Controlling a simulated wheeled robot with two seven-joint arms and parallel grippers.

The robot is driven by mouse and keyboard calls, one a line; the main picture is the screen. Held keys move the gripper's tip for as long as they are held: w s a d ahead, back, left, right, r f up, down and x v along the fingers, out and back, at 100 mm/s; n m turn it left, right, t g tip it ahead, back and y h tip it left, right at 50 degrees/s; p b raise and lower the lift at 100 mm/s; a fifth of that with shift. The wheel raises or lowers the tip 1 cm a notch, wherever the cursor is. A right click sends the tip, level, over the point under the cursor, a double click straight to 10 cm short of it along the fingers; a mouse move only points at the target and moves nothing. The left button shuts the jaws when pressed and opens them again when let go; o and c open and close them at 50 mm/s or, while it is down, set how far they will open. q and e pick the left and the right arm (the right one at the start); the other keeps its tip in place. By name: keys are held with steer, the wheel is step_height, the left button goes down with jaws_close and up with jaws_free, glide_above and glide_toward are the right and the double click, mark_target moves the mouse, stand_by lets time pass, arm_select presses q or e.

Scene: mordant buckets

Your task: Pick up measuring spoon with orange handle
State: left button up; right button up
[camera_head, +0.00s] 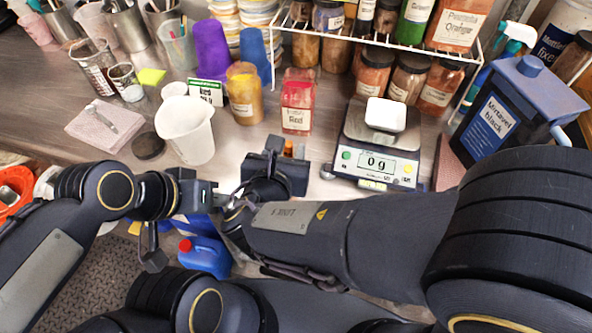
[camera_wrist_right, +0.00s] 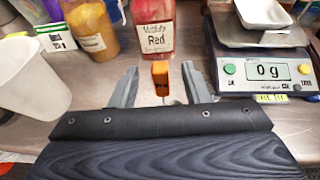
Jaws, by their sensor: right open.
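The orange handle of the measuring spoon (camera_wrist_right: 161,76) shows between the two fingers of my right gripper (camera_wrist_right: 160,86) in the right wrist view. The fingers are apart, with a gap on each side of the handle. In the head view only a bit of the orange handle (camera_head: 288,148) shows beyond my right gripper (camera_head: 283,160). My left gripper (camera_head: 190,222) is at the lower left, near the table's front edge; its finger opening is unclear.
A red jar (camera_head: 298,102) stands just behind the handle, with a yellow jar (camera_head: 244,93) to its left. A white cup (camera_head: 187,133) stands left. A scale (camera_head: 377,149) reading 0 g with a white dish (camera_head: 385,115) is at right. A blue jug (camera_head: 205,258) sits below the edge.

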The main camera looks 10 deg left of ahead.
steer(key=shift+x, duration=1.35)
jaws_close()
steer(key=shift+r, duration=0.1)
steer(key=shift+r, duration=0.25)
steer(key=r, duration=0.3)
steer(key=shift+s+r, duration=0.15)
steer(key=shift+s, duration=0.2)
steer(key=w+r+v, duration=0.1)
steer(key=r+v, duration=0.2)
steer(key=v, duration=1.2)
steer(key=shift+s+d+r, duration=0.2)
steer(key=shift+s+d, duration=0.05)
